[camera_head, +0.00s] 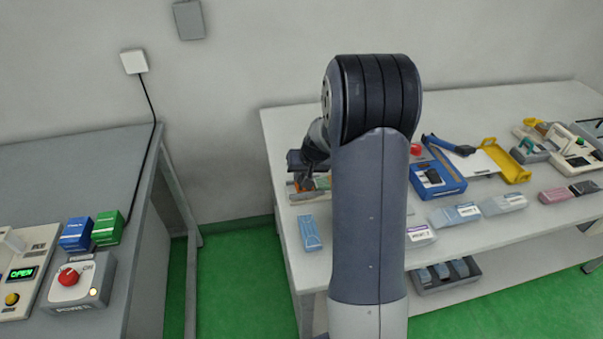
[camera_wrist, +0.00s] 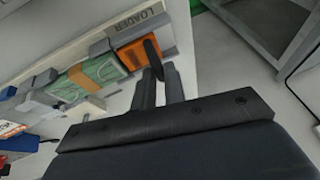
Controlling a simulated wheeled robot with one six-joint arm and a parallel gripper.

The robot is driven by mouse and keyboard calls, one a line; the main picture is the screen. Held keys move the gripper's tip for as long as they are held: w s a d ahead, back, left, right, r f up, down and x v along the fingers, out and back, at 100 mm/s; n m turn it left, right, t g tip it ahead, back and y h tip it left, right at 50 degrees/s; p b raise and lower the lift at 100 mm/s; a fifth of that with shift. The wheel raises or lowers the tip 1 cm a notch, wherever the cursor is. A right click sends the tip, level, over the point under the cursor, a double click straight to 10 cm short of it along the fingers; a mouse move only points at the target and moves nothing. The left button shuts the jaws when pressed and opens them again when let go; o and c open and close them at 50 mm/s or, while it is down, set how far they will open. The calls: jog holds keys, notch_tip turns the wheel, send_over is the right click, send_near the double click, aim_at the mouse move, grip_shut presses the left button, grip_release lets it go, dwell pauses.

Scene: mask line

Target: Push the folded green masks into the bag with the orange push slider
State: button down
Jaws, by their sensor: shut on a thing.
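The orange push slider (camera_wrist: 131,56) sits in the loader (camera_wrist: 143,27) in the wrist view, with a dark upright handle. My gripper (camera_wrist: 160,76) is shut on that handle. The folded green masks (camera_wrist: 92,77) lie in the loader channel, to the left of the slider, with an orange-brown band across them. In the wrist view the slider's end is close to the masks; I cannot tell if they touch. In the head view the loader (camera_head: 304,196) is at the table's left end, partly hidden by my arm. I cannot make out the bag clearly.
A blue pack (camera_head: 311,232) lies in front of the loader. A blue tray (camera_head: 437,178), a yellow holder (camera_head: 507,160) and several labelled packs stand farther right. A grey table (camera_head: 75,170) with a control box (camera_head: 80,283) is on the left, across a green floor gap.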

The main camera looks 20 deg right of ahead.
jog(key=shift+s+d+f+b, duration=0.1)
jog(key=shift+d+b, duration=0.25)
jog(key=shift+d, duration=0.15)
jog(key=s+d+b, duration=0.1)
jog(key=d, duration=0.3)
jog(key=s+d+b, duration=0.1)
jog(key=d+b, duration=0.1)
jog(key=d, duration=0.3)
jog(key=d+b, duration=0.2)
jog(key=d, duration=0.2)
jog(key=shift+s+d, duration=0.3)
jog(key=shift+s, duration=0.1)
jog(key=shift+s+d, duration=0.1)
jog(key=shift+d, duration=0.55)
jog(key=c, duration=1.6)
grip_release()
jog(key=shift+d, duration=0.15)
jog(key=shift+o, duration=0.6)
jog(key=shift+r, duration=0.2)
